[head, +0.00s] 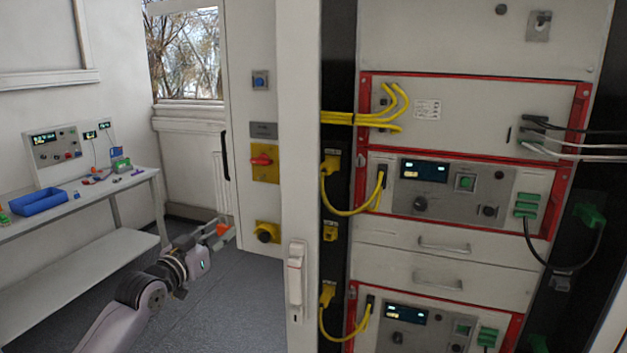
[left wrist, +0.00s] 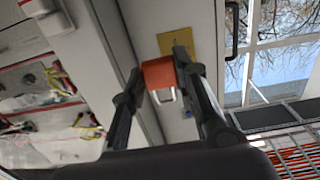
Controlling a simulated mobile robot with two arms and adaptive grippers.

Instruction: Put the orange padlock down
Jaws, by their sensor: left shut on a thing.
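The orange padlock (left wrist: 158,73) is between the two dark fingertips of my left gripper (left wrist: 166,78) in the left wrist view. Its silver shackle (left wrist: 165,96) points back toward the gripper's palm. In the head view the left gripper (head: 221,233) is in front of the lower part of the grey cabinet door, with the orange padlock (head: 222,229) small at its tip. The gripper is shut on the padlock, and no surface shows under it. My right gripper is not in view.
A workbench (head: 100,195) with a blue tray (head: 40,201) and instruments stands at the left. The grey door carries a red switch on a yellow plate (head: 265,174) and a black knob (head: 266,236). An open rack with yellow cables (head: 350,212) fills the right. Floor (head: 215,300) is clear.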

